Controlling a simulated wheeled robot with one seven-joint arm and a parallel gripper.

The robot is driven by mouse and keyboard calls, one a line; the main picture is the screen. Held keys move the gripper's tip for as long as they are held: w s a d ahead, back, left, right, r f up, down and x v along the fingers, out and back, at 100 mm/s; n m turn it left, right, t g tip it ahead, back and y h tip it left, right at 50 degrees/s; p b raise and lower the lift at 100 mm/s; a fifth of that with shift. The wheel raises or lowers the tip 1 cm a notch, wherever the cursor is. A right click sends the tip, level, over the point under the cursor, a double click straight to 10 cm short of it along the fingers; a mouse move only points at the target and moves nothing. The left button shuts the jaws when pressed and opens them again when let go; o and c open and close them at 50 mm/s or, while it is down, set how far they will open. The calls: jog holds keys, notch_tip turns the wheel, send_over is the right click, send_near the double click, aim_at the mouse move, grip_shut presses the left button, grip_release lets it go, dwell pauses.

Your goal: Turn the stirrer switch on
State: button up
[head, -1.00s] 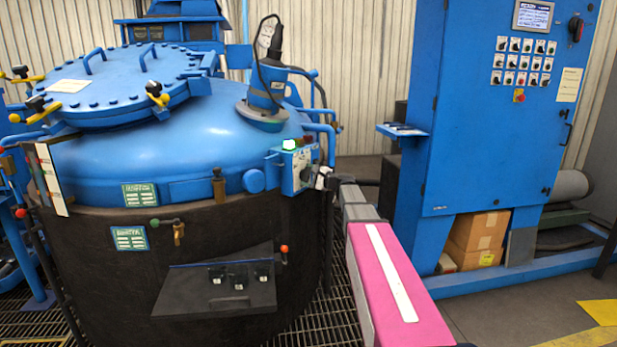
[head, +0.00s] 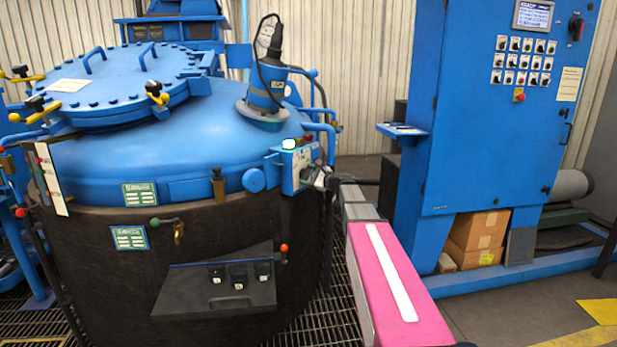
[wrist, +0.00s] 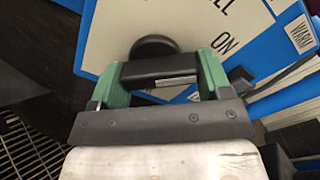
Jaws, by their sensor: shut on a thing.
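The stirrer switch box (head: 290,172) is a small blue and pale box on the right side of the blue furnace vessel, with a lit green lamp (head: 289,144) on top. In the wrist view its white label plate (wrist: 190,25) reads "ON". The black switch knob (wrist: 154,46) stands out from this plate. My gripper (wrist: 160,78) has green fingers at both sides of the knob's black grip bar and is shut on it. In the head view my gripper (head: 318,180) is at the front of the box and hides part of its face.
The furnace vessel (head: 150,160) with its bolted lid fills the left. A dark shelf (head: 190,290) with several small black items juts from its front. A tall blue control cabinet (head: 480,130) stands at right, with cardboard boxes (head: 478,232) under it. Open floor lies at lower right.

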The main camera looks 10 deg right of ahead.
jog(key=o, duration=0.9)
jog(key=shift+s+d, duration=0.1)
jog(key=v, duration=1)
jog(key=shift+s+d, duration=0.2)
jog(key=shift+d, duration=0.05)
